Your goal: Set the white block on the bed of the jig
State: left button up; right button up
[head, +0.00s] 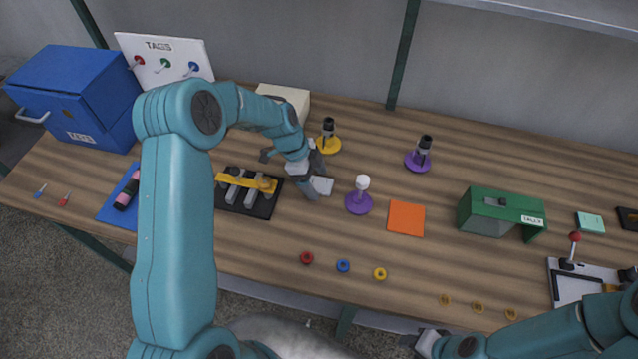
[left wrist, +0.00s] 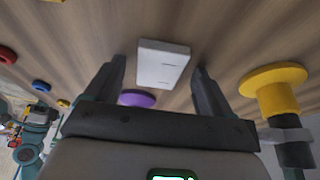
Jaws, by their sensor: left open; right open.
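The white block (head: 322,186) lies on the wooden table, just right of my left gripper (head: 315,178). In the left wrist view the white block (left wrist: 163,66) appears ahead of the open fingertips (left wrist: 158,75), roughly in line with the gap. The gripper is not shut on it. The jig (head: 262,208) stands left of the gripper: a dark base with grey bars and a yellow bar across them.
A purple stand with a white top (head: 360,200) is close right of the block. A yellow-based post (head: 328,144) stands behind the gripper. An orange square (head: 406,219) lies further right. Small rings (head: 343,265) lie in front. A green box (head: 485,215) stands at right.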

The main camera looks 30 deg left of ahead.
pick_arm(q)
jog(key=shift+r, duration=0.1)
jog(key=c, duration=1.2)
